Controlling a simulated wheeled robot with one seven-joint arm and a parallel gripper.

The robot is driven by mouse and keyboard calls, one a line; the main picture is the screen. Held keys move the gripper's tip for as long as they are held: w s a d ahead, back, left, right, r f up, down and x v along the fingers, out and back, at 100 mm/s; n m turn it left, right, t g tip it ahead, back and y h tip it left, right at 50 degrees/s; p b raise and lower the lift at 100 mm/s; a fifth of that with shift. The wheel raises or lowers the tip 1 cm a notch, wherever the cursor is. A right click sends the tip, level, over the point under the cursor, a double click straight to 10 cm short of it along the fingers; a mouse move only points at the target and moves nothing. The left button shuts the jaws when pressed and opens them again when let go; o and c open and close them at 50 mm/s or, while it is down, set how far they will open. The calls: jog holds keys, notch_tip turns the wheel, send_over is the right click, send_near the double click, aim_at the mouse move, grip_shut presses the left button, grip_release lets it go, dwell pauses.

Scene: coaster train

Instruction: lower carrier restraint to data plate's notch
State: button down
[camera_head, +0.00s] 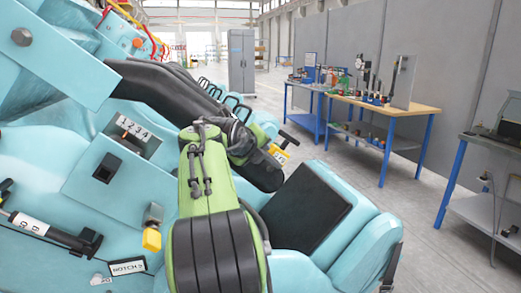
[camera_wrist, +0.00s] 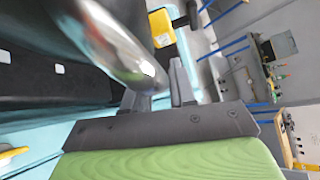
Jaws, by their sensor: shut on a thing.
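The carrier restraint (camera_head: 180,92) is a thick black padded bar. It slopes from the upper left of the head view down to the right over the turquoise seats. My gripper (camera_head: 238,138), at the end of my green arm, is shut on the restraint near its lower end, and my wrist hides part of the grip.
A black pad (camera_head: 305,208) lies on the turquoise seat at right. Workbenches (camera_head: 385,110) with tools stand at right beyond open floor (camera_head: 340,155).

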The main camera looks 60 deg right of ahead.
jog(key=shift+f, duration=0.2)
jog(key=c, duration=1)
grip_release()
jog(key=shift+r, duration=0.1)
jog(key=p+v, duration=0.3)
jog(key=v, duration=1.3)
jog(key=shift+w+d+r, duration=0.1)
